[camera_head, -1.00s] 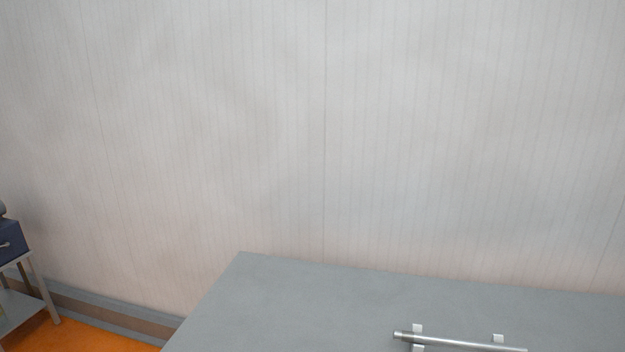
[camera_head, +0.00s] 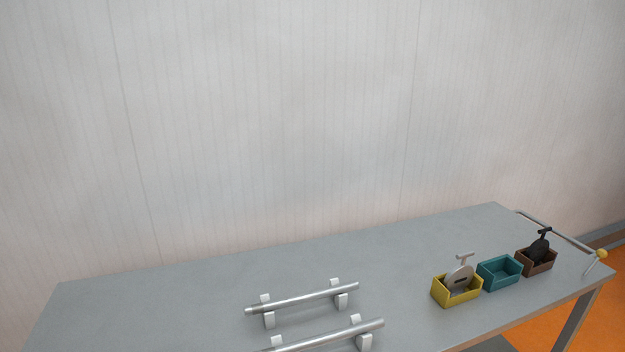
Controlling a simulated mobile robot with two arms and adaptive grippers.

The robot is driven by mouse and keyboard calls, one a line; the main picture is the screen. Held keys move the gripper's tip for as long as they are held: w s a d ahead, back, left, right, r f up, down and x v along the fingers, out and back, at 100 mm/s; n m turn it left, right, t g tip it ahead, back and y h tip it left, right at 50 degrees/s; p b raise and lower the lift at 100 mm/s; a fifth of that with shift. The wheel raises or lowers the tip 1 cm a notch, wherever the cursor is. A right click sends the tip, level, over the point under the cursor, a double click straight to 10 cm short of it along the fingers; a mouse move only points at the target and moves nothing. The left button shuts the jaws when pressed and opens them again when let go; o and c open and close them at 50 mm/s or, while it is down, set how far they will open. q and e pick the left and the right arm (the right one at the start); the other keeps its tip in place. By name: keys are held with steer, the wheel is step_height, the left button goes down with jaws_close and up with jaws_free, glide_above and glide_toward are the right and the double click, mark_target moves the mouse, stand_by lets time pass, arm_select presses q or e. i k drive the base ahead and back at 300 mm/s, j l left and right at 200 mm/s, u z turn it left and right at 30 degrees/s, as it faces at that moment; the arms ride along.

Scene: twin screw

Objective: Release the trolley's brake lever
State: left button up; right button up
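The grey table-like top (camera_head: 200,295) spans the lower part of the head view. The underside and any wheels are out of view. Neither of my grippers shows in the head view.
Two metal rods (camera_head: 305,299) lie on white supports near the front middle. A yellow bin (camera_head: 457,297) with a grey disc-shaped part, an empty teal bin (camera_head: 500,272) and a brown bin (camera_head: 540,266) with a black part stand at right. Orange floor (camera_head: 603,310) shows beyond.

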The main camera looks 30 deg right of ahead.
mark_target(603, 253)
steer(key=z, duration=2.65)
steer(key=i+l, duration=0.3)
steer(key=i+l+u, duration=0.15)
steer(key=i+l, duration=0.15)
steer(key=l, duration=0.2)
steer(key=i+l, duration=0.25)
steer(key=l, duration=0.2)
steer(key=i+l+u, duration=0.1)
steer(key=i+l, duration=0.15)
steer(key=l, duration=0.15)
steer(key=i+l+u, duration=0.1)
steer(key=i+l, duration=0.15)
steer(key=l, duration=0.2)
steer(key=i+l, duration=0.25)
steer(key=l, duration=0.25)
steer(key=i+l+u, duration=0.15)
steer(key=l, duration=0.3)
steer(key=i+l, duration=0.3)
steer(key=l, duration=0.2)
